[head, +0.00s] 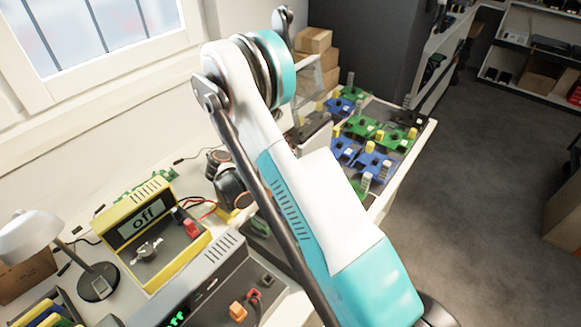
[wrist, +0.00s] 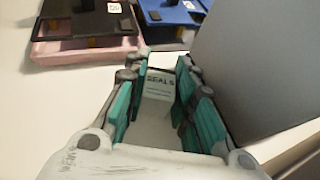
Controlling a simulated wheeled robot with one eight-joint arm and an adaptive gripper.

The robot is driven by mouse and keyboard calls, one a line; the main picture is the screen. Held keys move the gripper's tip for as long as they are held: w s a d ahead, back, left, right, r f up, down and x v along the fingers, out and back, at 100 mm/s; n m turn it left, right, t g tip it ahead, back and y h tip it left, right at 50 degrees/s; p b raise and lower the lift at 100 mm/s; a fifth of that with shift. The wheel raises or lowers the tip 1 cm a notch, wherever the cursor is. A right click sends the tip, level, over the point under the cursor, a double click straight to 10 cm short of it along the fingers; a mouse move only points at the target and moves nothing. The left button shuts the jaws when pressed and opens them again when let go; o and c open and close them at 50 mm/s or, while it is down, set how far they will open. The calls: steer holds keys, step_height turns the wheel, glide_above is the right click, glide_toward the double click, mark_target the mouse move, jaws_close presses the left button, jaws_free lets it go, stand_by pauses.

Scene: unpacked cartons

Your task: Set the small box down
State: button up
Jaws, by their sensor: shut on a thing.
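The small box (wrist: 158,84) is pale, with a dark band lettered "SEALS", and shows in the wrist view between the teal fingers of my gripper (wrist: 160,92). My gripper is shut on it, with fingers along its left and right sides. A pale surface (wrist: 60,105) lies below and around. I cannot tell whether the box touches it. In the head view my arm crosses the middle of the picture, and I cannot make out the box or the fingers there.
In the wrist view a large grey panel (wrist: 255,70) rises close on the right. A pink item (wrist: 85,48) and a blue item (wrist: 175,12) lie beyond. In the head view, circuit boards (head: 375,165), a yellow meter (head: 150,235), a lamp (head: 30,235) and stacked cartons (head: 315,40) crowd the bench.

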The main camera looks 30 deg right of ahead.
steer(key=shift+f, duration=0.2)
steer(key=o, duration=1)
steer(key=shift+o, duration=0.2)
